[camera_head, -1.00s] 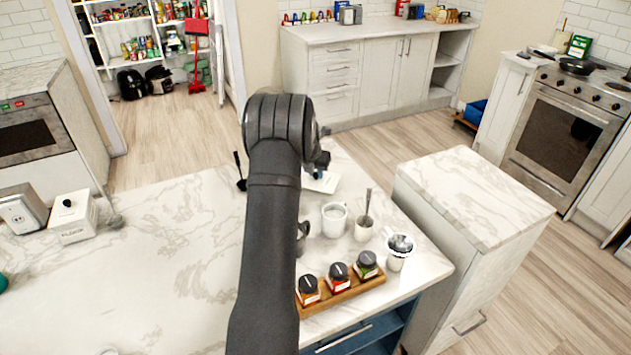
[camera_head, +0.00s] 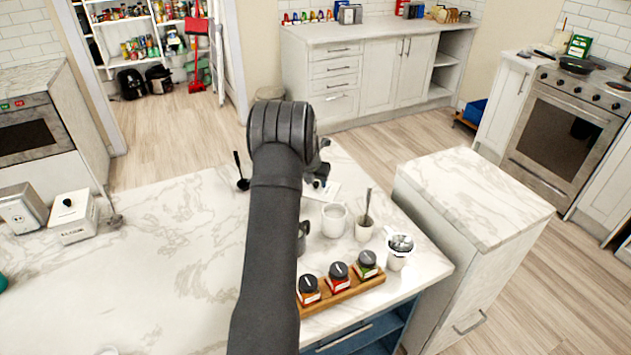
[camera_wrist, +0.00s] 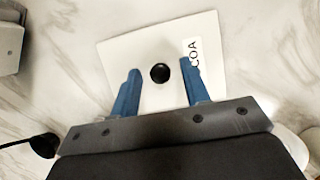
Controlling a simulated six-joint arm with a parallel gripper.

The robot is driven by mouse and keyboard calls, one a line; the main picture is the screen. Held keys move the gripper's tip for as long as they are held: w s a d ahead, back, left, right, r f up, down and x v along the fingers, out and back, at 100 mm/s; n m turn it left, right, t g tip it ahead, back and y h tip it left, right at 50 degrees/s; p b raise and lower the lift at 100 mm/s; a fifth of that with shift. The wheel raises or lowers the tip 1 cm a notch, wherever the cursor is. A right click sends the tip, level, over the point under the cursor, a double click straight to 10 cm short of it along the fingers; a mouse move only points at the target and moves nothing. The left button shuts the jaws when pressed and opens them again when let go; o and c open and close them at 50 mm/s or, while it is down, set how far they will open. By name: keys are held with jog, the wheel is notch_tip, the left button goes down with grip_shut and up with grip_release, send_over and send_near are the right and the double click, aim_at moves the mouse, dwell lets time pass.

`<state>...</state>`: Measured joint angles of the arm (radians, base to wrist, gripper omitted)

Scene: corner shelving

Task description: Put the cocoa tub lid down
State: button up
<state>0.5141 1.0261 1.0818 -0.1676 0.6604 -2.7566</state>
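The white cocoa piece (camera_wrist: 130,62) is a pale square with a round black knob (camera_wrist: 160,73) and part of a "COCOA" label at its right. It shows near the middle of the wrist view. My gripper (camera_wrist: 160,88) has two blue fingers spread apart, one on each side of the knob, with gaps between. In the head view the white piece (camera_head: 328,192) is on the counter, mostly hidden by my gripper (camera_head: 320,178). I cannot tell whether the lid sits on its tub or lies apart from it.
On the marble counter (camera_head: 180,260) stand a white mug (camera_head: 334,220), a cup with a spoon (camera_head: 364,230), a cup with a strainer (camera_head: 399,255) and a wooden rack of spice jars (camera_head: 342,296). A black ladle (camera_head: 242,182) lies left of my arm. The counter's left middle is clear.

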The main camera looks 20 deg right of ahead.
aim_at(315, 183)
jog(key=shift+r, duration=0.1)
jog(key=v, duration=1.2)
jog(key=x, duration=1.2)
notch_tip(315, 183, up, 2)
jog(key=shift+r, duration=0.6)
jog(key=shift+f, duration=0.1)
